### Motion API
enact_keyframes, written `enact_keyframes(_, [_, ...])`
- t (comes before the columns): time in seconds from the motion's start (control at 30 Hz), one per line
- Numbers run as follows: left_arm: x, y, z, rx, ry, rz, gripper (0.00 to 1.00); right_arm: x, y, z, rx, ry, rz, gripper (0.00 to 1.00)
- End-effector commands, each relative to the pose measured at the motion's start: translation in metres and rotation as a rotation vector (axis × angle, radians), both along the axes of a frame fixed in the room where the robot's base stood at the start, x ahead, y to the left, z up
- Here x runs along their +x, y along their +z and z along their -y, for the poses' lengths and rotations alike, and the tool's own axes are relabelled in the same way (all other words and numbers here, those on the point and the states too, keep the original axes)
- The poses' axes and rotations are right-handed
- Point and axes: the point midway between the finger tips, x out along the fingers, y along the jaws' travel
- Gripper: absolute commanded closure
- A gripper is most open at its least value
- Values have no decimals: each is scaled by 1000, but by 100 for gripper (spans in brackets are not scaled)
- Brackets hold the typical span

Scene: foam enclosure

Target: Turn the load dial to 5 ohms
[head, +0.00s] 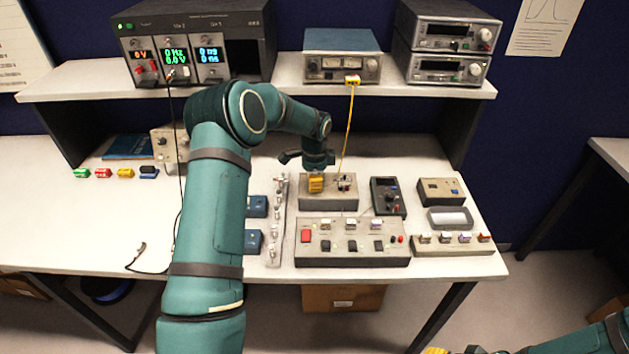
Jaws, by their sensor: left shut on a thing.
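My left gripper (316,184), with yellow fingers, points down onto the left part of a small grey box (330,205) in the middle of the bench. It is shut on what seems to be the load dial there. The fingers hide the dial, so its pointer and scale marks cannot be read. A yellow cable (348,125) runs from the box's right part up to the shelf. My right gripper (437,351) only just shows at the bottom edge, low and away from the bench, and its jaws are cut off.
A wide switch panel (352,260) lies in front of the box, and a dark handheld meter (388,196) stands to its right. A strip of metal fittings (277,222) lies to its left. Instruments (342,66) stand on the shelf above. The bench's left part is mostly clear.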

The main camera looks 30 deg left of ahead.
Motion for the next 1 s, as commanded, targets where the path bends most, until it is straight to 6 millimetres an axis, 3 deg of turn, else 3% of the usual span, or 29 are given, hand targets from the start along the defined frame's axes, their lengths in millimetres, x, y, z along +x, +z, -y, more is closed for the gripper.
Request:
enact_keyframes(0.77, [0,-1,0,0,-108,-2,100,0,1,0,0,0,0,53])
enact_keyframes(0.8, [0,-1,0,0,-108,-2,65,0,1,0,0,0,0,53])
enact_keyframes(0.87, [0,-1,0,0,-108,-2,44,0,1,0,0,0,0,53])
enact_keyframes(0.9, [0,-1,0,0,-108,-1,39,0,1,0,0,0,0,53])
enact_keyframes(1.0, [0,-1,0,0,-107,-1,39,0,1,0,0,0,0,53])
